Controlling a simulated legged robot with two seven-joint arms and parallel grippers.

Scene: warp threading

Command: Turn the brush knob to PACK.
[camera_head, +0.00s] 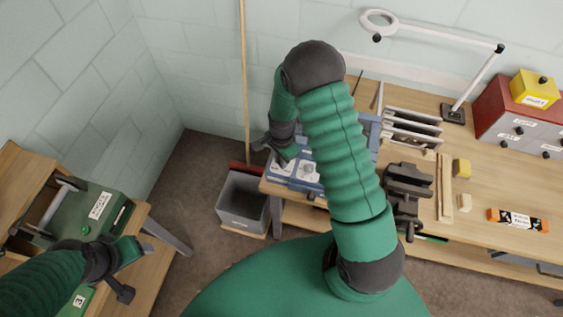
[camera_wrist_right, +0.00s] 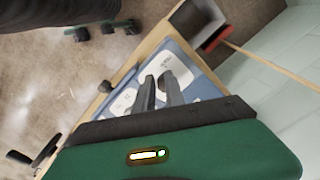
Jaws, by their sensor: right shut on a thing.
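A blue panel with white label plates (camera_head: 308,172) stands at the left end of the workbench; it also fills the middle of the right wrist view (camera_wrist_right: 205,86). My right gripper (camera_head: 283,152) is down at this panel, and its two grey fingers (camera_wrist_right: 158,82) reach over a white plate. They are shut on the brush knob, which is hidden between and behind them. The markings are too small to read, so the knob's setting cannot be told.
A grey bin (camera_head: 242,202) stands on the floor left of the workbench (camera_head: 405,98). A dark vise (camera_head: 408,185) is right of my right arm. A green machine (camera_head: 95,206) sits on the left table. A wooden pole (camera_head: 243,80) leans on the wall behind the bin.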

